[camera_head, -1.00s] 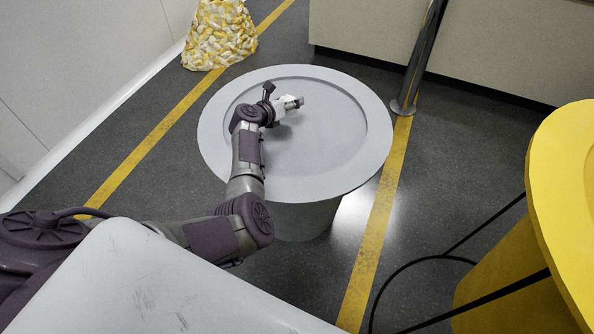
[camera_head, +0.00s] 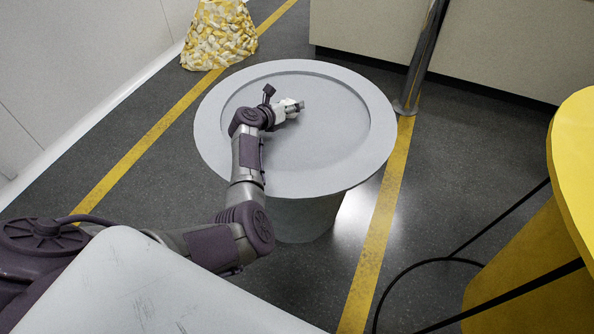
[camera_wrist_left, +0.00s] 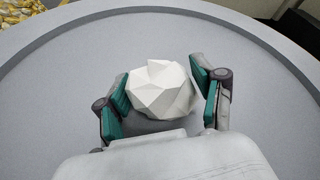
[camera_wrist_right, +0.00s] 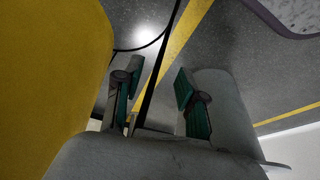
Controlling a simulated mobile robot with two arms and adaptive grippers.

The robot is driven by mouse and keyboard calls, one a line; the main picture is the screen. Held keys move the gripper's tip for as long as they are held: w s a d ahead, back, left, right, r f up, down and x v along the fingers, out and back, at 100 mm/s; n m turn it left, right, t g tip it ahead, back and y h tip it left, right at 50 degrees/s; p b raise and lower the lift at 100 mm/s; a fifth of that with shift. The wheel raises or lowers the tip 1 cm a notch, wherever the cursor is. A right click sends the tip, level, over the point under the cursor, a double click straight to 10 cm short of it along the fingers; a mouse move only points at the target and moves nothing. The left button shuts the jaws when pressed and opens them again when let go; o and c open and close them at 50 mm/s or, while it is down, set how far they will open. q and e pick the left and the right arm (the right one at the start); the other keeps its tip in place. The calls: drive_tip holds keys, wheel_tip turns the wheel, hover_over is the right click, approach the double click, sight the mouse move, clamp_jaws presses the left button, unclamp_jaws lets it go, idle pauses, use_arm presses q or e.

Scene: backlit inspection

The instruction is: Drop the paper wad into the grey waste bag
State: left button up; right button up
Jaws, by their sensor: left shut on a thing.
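The paper wad (camera_wrist_left: 160,88) is a white, faceted ball between the fingers of my left gripper (camera_wrist_left: 163,88) in the left wrist view. The gripper is shut on it, over the recessed top of a round grey table. In the head view my left gripper (camera_head: 294,107) is small and the wad is hard to make out. My right gripper (camera_wrist_right: 157,80) is open and empty in the right wrist view, beside a yellow surface. I cannot make out a grey waste bag; a bag with a yellow and white pattern (camera_head: 219,38) stands on the floor at the upper left.
The round grey table (camera_head: 340,178) has a wide raised rim. A metal post (camera_head: 421,60) stands behind it on the right. A yellow table (camera_head: 575,150) is at the right edge, with dark cables (camera_head: 440,260) near it. Dark floor with yellow stripes (camera_head: 383,220) lies between.

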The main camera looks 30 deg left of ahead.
use_arm(q)
drive_tip(key=shift+f, duration=0.4)
drive_tip(key=shift+r, duration=0.1)
drive_tip(key=o, duration=0.8)
drive_tip(key=shift+v, duration=3.75)
drive_tip(key=shift+s, duration=0.1)
